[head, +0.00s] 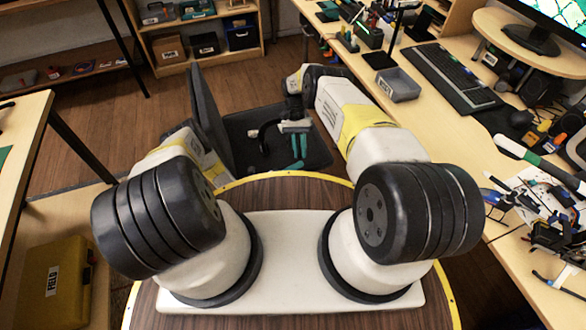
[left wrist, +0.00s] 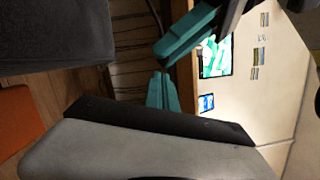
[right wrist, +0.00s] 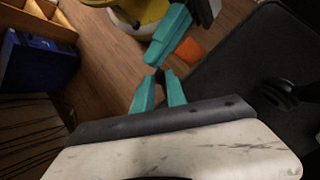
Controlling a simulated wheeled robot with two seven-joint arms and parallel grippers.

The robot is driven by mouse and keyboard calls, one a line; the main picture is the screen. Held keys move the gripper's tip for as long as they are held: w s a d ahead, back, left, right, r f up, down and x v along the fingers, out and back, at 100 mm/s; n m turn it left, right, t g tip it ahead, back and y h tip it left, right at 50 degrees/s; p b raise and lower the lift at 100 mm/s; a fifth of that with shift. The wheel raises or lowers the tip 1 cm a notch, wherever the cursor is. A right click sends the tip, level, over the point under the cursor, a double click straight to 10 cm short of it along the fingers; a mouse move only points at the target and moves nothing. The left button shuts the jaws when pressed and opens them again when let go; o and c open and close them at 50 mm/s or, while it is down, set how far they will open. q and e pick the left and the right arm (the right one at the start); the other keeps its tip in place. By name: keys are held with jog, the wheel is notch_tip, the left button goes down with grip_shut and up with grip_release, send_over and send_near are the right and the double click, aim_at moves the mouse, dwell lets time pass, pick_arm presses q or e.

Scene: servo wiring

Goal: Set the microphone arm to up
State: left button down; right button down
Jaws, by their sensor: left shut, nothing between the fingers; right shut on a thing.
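I cannot pick out a microphone arm with certainty. A black curved thing (head: 266,131) shows over the dark chair seat in the head view; a black rounded thing (right wrist: 281,93) lies against a dark surface in the right wrist view. I cannot tell whether they are one thing. My right gripper (head: 299,150) has teal fingers and hangs over the chair seat; it also shows in the right wrist view (right wrist: 156,73). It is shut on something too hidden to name. My left gripper (left wrist: 162,66) is shut and empty; in the head view I cannot clearly make it out.
The dark chair back (head: 207,118) stands upright left of the seat. A yellow case (head: 55,285) is at lower left. Wooden floor is bare behind the chair.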

pick_arm(q)
jog(key=shift+w+a+r+n, duration=0.25)
jog(key=shift+w+r+n, duration=0.15)
jog(key=shift+w+r, duration=0.35)
pick_arm(e)
jog(key=shift+s+f, duration=0.1)
jog(key=shift+s, duration=0.05)
jog(key=c, duration=1.3)
grip_release()
pick_arm(q)
jog(key=shift+s, duration=0.15)
